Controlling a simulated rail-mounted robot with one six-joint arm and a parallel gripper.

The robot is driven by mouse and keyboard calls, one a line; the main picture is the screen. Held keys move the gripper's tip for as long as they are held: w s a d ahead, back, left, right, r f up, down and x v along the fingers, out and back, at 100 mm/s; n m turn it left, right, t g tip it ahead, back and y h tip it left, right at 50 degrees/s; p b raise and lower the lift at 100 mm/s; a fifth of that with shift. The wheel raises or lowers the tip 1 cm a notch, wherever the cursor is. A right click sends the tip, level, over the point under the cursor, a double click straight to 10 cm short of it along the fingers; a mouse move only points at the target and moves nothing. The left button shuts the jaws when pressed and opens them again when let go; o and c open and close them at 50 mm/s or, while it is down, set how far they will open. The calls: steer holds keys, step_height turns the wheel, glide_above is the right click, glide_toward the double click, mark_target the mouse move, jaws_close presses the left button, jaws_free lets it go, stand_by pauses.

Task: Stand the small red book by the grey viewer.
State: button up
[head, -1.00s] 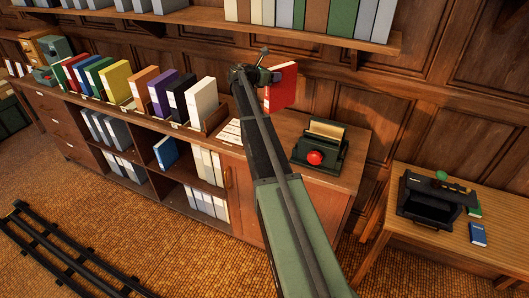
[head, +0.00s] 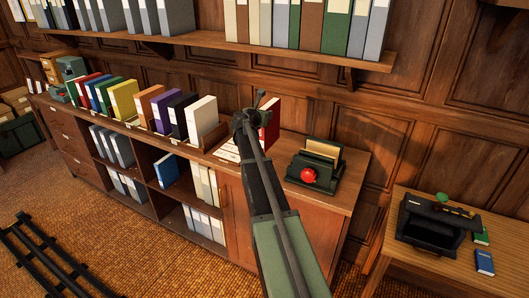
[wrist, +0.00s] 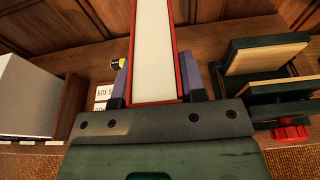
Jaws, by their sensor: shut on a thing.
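A red book (head: 270,118) with pale page edges is upright in my gripper (head: 256,108), above or on the cabinet top; its lower end is hidden, so I cannot tell if it touches. In the wrist view the red book (wrist: 155,45) sits between the two purple-grey fingers of my gripper (wrist: 155,82), which are shut on it. A dark grey device with a green knob (head: 430,222) stands on the right table. A grey-teal device (head: 72,68) stands at the cabinet's far left end. I cannot tell for sure which is the viewer.
A dark green press with a red knob (head: 318,172) stands right of the book. A row of coloured binders (head: 122,100) fills the cabinet top to the left. A blue book (head: 484,262) and a green book (head: 480,236) lie on the right table. A shelf (head: 300,55) hangs above.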

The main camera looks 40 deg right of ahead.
mark_target(264, 134)
step_height(264, 134, down, 10)
steer(key=b, duration=0.8)
steer(key=shift+f, duration=0.2)
steer(key=shift+r, duration=0.3)
steer(key=shift+f, duration=0.2)
steer(key=o, duration=1.1)
steer(key=shift+r, duration=0.1)
steer(key=shift+r+p, duration=0.25)
steer(key=shift+p, duration=0.15)
steer(key=p+v, duration=0.2)
steer(key=v, duration=1)
steer(key=shift+p, duration=0.3)
